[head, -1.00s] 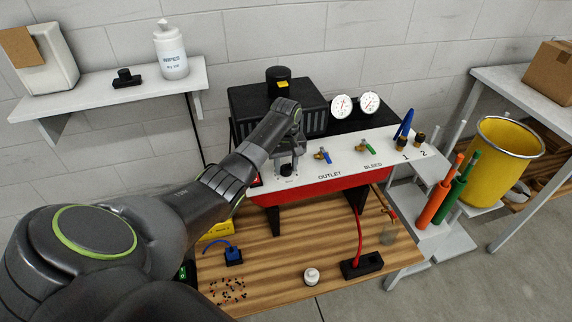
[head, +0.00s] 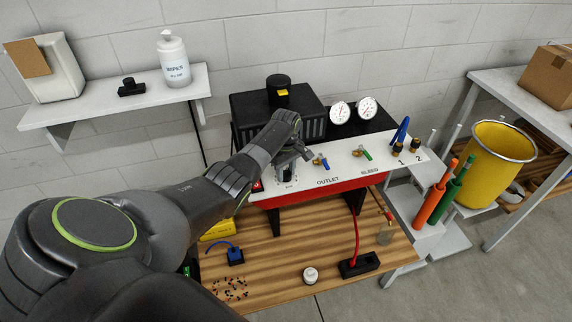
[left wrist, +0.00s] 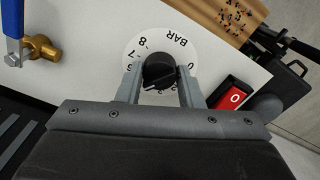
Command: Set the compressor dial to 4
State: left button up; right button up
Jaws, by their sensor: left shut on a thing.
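The compressor dial is a black knob (left wrist: 160,70) on a round white scale plate (left wrist: 172,43) marked BAR. On the scale I can read 8, 7 and 0. The 6 is partly covered, and the lower numbers are mostly hidden by the knob and my fingers. A small pale mark shows on the knob's lower left, but I cannot tell which number it points at. My left gripper (left wrist: 160,80) is shut on the knob, one finger on each side. In the head view the left gripper (head: 288,165) is at the left end of the white panel (head: 340,170).
A red switch marked 0 (left wrist: 233,97) sits close beside the dial. A blue-handled valve (head: 321,162) and a green-handled valve (head: 362,153) are further right on the panel. Two gauges (head: 340,113) stand behind. The wooden bench (head: 285,250) below holds small items.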

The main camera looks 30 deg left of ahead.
pick_arm(q)
jog(key=n+p, duration=0.2)
jog(key=n, duration=0.1)
jog(key=shift+r+n, duration=0.2)
jog(key=shift+n, duration=0.1)
jog(key=shift+w+f+n+p, duration=0.1)
jog(key=shift+n+p, duration=0.7)
jog(key=shift+n, duration=0.9)
jog(key=o, duration=1)
jog(key=shift+c, duration=0.2)
jog(key=shift+f, duration=0.1)
